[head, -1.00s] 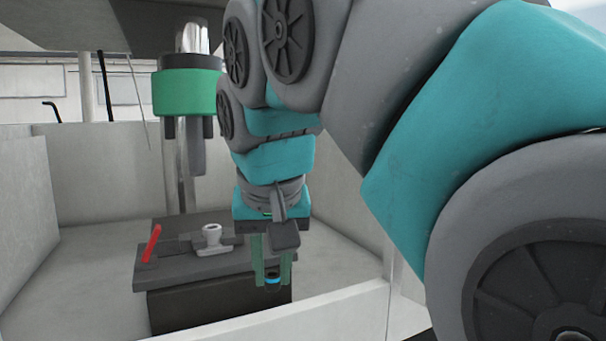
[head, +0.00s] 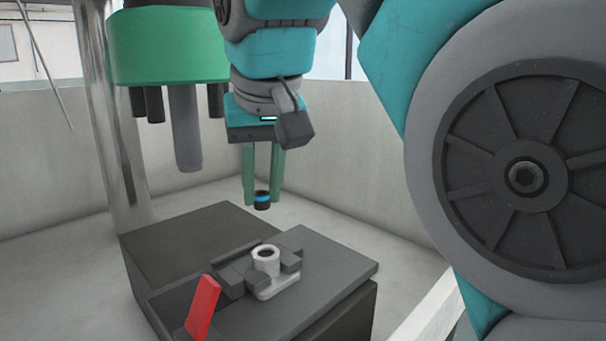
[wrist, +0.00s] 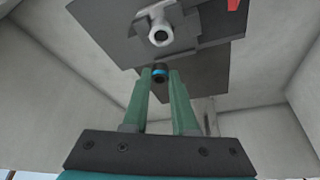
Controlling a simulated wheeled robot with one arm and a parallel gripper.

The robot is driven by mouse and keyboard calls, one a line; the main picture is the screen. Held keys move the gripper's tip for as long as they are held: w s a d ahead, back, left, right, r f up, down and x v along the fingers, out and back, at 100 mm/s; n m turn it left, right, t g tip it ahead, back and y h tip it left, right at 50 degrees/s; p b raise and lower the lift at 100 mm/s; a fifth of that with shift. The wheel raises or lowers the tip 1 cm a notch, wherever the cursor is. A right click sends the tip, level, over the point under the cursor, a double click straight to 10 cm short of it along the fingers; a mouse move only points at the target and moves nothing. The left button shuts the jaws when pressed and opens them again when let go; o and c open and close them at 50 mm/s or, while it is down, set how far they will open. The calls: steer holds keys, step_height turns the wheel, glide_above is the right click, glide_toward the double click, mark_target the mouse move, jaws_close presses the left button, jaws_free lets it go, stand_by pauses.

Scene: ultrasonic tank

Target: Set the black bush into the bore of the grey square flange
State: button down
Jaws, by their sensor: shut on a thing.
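The black bush (head: 262,203) has a blue band and sits between the green fingertips of my gripper (head: 262,190), which is shut on it. It hangs in the air above the grey flange (head: 266,281), apart from it. The flange is light grey with a round raised collar, and its dark bore opens upward. It sits between the dark jaws of a vice (head: 239,273). In the wrist view the bush (wrist: 159,79) shows between the fingertips, and the flange (wrist: 161,38) lies beyond it with its bore visible.
The vice stands on a dark flat block (head: 335,265) and has a red handle (head: 203,308). A green-collared spindle (head: 168,47) hangs at the left beside a shiny column (head: 112,120). Pale walls (head: 350,140) enclose the area. The block's right side is bare.

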steer(key=shift+d+f+b, duration=0.1)
steer(key=shift+f+b, duration=1.6)
steer(key=shift+f, duration=0.8)
steer(key=shift+f+b, duration=0.3)
steer(key=shift+f, duration=0.3)
steer(key=shift+f, duration=0.45)
steer(key=shift+c, duration=0.7)
jaws_free()
steer(key=shift+s, duration=0.1)
steer(key=shift+r, duration=0.1)
steer(key=shift+r+p, duration=2.25)
steer(key=shift+r, duration=1.15)
